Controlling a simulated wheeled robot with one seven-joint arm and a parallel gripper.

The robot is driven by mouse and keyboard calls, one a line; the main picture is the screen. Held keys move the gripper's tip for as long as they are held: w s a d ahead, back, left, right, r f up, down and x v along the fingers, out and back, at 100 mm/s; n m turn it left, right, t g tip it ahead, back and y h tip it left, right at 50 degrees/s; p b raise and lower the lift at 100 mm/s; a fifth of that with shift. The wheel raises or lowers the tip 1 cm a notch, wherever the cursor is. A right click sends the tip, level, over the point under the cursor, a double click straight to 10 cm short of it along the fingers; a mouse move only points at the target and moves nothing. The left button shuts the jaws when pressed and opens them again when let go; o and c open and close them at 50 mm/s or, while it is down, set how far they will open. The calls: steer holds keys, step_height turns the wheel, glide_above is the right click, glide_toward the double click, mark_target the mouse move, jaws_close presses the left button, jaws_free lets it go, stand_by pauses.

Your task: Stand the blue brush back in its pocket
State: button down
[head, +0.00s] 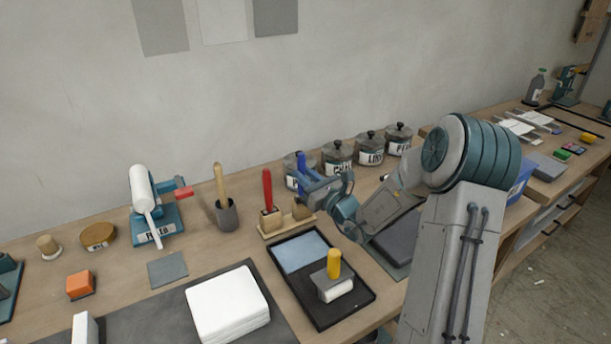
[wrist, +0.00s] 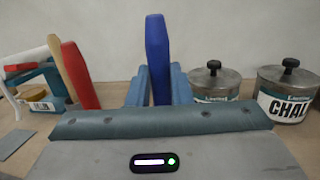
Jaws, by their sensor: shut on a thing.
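The blue brush (head: 302,162) is upright, its blue handle held in my gripper (head: 309,184). In the wrist view the blue handle (wrist: 157,60) rises between the two teal fingers of my gripper (wrist: 158,88), which is shut on it. The wooden brush rack (head: 273,231) stands on the bench below, with the red brush (head: 268,188) upright at its left. A tan block shows at the rack's right end under my gripper; I cannot tell whether it is a pocket or the blue brush's head. The lower end of the blue brush is hidden in the wrist view.
Lidded canisters (head: 338,157) stand close behind my gripper. A black tray (head: 340,312) with a yellow-handled block (head: 334,264) lies in front of the rack. A grey cup (head: 227,215) with a wooden tool stands to the left.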

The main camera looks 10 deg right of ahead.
steer(key=shift+f+b, duration=0.5)
steer(key=shift+f, duration=0.25)
steer(key=c, duration=0.7)
jaws_free()
steer(key=shift+c, duration=0.2)
steer(key=shift+r, duration=0.2)
step_height(320, 180, up, 8)
steer(key=p, duration=0.5)
steer(key=shift+f+p, duration=0.15)
steer(key=shift+p, duration=0.2)
